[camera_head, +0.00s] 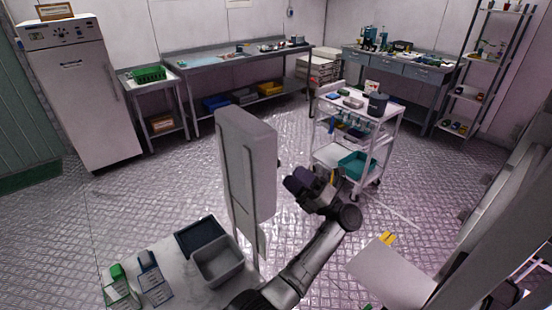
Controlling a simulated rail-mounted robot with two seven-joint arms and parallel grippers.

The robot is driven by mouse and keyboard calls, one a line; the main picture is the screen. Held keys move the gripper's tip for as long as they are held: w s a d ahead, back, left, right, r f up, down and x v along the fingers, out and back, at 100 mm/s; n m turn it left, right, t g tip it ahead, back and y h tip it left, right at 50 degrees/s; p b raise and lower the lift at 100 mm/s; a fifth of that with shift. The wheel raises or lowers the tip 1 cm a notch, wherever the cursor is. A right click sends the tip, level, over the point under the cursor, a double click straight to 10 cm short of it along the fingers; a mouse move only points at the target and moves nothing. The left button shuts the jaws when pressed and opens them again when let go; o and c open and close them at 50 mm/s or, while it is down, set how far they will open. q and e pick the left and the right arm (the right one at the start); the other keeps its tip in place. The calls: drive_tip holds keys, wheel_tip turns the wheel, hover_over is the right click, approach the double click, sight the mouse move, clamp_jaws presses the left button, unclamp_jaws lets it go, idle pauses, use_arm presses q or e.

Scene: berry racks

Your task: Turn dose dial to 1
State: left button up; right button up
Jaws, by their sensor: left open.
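My left gripper (302,182) is near the middle of the view, at the end of a dark arm that rises from the bottom edge. Its jaws are open and dark, and nothing shows between them. It is to the right of a tall grey upright panel (247,160); I cannot tell what this panel is. I cannot make out a dose dial or its markings anywhere in this view. My right gripper does not show.
A white trolley (338,157) with a teal bin stands behind the gripper. A low table with a grey bin (218,262) and small racks is at bottom left. Benches (230,57), a white cabinet (72,92) and shelves line the walls. Floor is open at centre left.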

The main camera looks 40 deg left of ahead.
use_arm(q)
drive_tip(key=shift+p+x, duration=0.55)
drive_tip(key=shift+x, duration=2.9)
drive_tip(key=c, duration=0.9)
drive_tip(key=shift+c, duration=0.2)
drive_tip(key=shift+t, duration=0.3)
